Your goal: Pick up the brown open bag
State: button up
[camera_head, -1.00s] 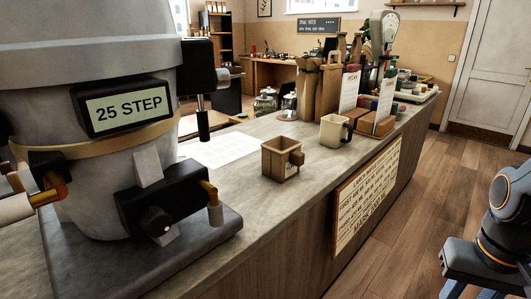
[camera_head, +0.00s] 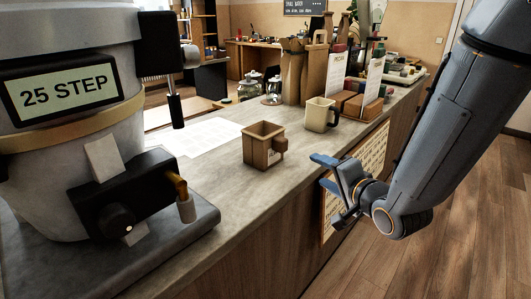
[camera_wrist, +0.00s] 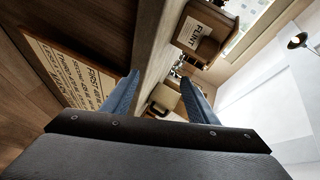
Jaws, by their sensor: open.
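A small brown open-topped box (camera_head: 262,146) with a knob stands nearer on the counter. It also shows in the wrist view, with a label reading FLINT (camera_wrist: 205,30). My gripper (camera_head: 321,173) is open and empty, beside the counter's front edge, to the right of the box and apart from it. Its two blue fingers frame the counter edge in the wrist view (camera_wrist: 159,80).
A cream mug (camera_head: 320,115) stands behind the box, with card holders (camera_head: 360,103) beyond it. Glass jars (camera_head: 249,88) stand left of the bags. A large grey machine (camera_head: 75,130) fills the left. A sign (camera_head: 371,153) hangs on the counter front. White paper (camera_head: 200,136) lies flat.

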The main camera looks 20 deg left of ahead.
aim_at(284, 147)
jog(key=a+r+y, duration=0.1)
jog(key=a, duration=0.1)
jog(key=s+a+r+m+y, duration=0.1)
jog(key=a+y, duration=0.1)
jog(key=s+a+r+y, duration=0.1)
jog(key=a+r, duration=0.1)
jog(key=shift+s+a+m, duration=0.2)
jog(key=shift+a+m, duration=0.1)
jog(key=shift+x, duration=0.9)
jog(key=shift+p+x, duration=0.8)
jog(key=shift+x, duration=1.9)
jog(key=shift+w+d, duration=0.2)
grip_shut()
jog(key=shift+r, duration=0.1)
notch_tip(284, 147, up, 10)
jog(key=shift+f+b, duration=0.1)
jog(key=shift+b, duration=0.25)
